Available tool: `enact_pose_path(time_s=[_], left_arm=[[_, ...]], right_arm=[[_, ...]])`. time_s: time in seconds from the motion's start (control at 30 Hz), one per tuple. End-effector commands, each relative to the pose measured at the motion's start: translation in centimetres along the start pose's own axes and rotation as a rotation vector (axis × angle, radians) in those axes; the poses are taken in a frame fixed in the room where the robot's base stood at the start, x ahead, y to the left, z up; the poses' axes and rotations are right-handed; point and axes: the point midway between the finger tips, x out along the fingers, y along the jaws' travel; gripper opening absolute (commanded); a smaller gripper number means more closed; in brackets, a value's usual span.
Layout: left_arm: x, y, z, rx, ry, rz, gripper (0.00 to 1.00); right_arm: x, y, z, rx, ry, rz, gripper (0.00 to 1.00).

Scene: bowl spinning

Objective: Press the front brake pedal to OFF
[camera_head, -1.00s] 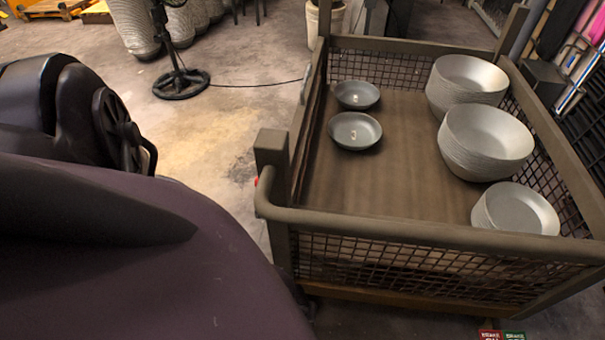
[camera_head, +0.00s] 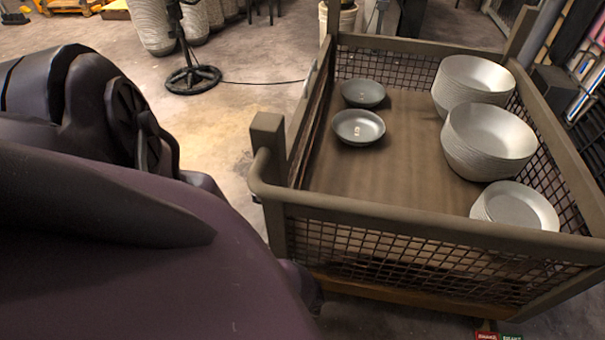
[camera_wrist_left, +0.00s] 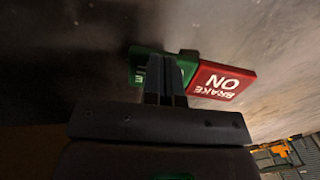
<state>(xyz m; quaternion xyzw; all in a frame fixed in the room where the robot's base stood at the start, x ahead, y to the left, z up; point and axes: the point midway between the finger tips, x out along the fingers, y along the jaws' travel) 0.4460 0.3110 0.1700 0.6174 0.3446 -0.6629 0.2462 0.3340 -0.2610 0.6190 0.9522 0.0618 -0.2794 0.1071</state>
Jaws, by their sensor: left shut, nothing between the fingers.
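Two brake pedals sit side by side near the floor. The red pedal (camera_wrist_left: 222,82) reads BRAKE ON, upside down in the left wrist view. The green pedal (camera_wrist_left: 138,59) is beside it, its label mostly hidden behind my fingers. My left gripper (camera_wrist_left: 168,62) is shut and empty, its fingertips over the green pedal; I cannot tell whether they touch it. At the bottom edge of the head view, only the tops of the red pedal (camera_head: 487,336) and green pedal (camera_head: 512,337) show, below the cart (camera_head: 400,222). My left gripper is hidden there, and my right gripper is in neither view.
The mesh-sided cart holds stacks of bowls (camera_head: 490,140) on its right and two single bowls (camera_head: 359,127) on its left. A round-based stand (camera_head: 193,79) is on the floor at the back left. Floor (camera_head: 235,120) is clear left of the cart.

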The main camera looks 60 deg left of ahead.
Motion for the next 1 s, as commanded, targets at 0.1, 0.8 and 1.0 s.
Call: enact_pose_path(time_s=[0.1,0.8,1.0], left_arm=[[0.2,0.1,0.1,0.000,-0.001,0.001,0.00],[0.2,0.3,-0.1,0.001,0.001,0.004,0.00],[-1.4,0.3,-0.7,-0.001,0.006,0.009,0.00]], right_arm=[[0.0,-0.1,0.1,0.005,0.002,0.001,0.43],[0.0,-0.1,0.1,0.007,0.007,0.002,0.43],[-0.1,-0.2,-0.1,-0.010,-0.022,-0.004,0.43]])
